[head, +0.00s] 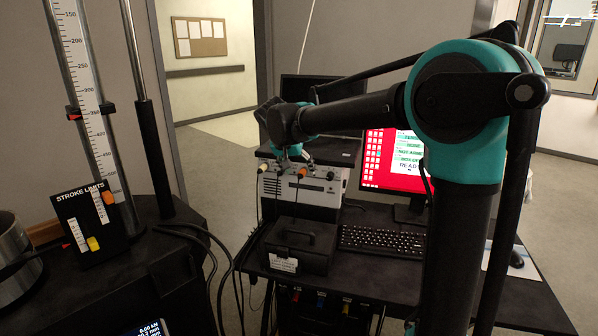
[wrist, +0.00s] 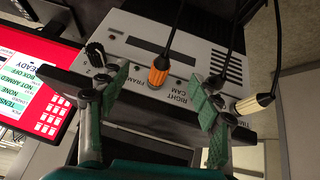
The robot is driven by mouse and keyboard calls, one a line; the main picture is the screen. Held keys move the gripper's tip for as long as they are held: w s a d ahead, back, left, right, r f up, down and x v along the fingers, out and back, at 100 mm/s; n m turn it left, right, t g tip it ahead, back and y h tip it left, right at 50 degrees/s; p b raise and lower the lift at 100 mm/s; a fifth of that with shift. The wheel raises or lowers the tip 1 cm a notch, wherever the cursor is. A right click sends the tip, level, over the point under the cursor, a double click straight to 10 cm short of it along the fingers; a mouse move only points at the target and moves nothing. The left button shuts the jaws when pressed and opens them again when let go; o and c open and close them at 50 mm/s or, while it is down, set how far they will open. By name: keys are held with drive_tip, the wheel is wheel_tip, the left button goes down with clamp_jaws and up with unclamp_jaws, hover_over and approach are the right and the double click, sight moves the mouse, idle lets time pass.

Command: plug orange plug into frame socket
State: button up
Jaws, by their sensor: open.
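The orange plug (wrist: 159,72) stands at the front of a white box (wrist: 201,61), its metal end at the panel beside the printed words RIGHT CAM. How deep it sits I cannot tell. A FRAME label is printed to its left; the frame socket itself is not clearly visible. The orange plug also shows in the head view (head: 302,172). My gripper (wrist: 160,88) is open, its teal-padded fingers to either side of the orange plug in the wrist view, with nothing held. In the head view, my gripper (head: 291,152) is at the box's upper front, partly hidden by my arm.
A red-screened monitor (head: 372,174), keyboard (head: 383,241) and black case (head: 301,240) share the desk. The stroke-limits stand (head: 90,225) is at left.

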drive_tip(key=shift+v, duration=1.8)
drive_tip(key=shift+s+r, duration=0.1)
drive_tip(key=v, duration=1.1)
drive_tip(key=shift+s+r, duration=0.25)
drive_tip(key=shift+r, duration=0.1)
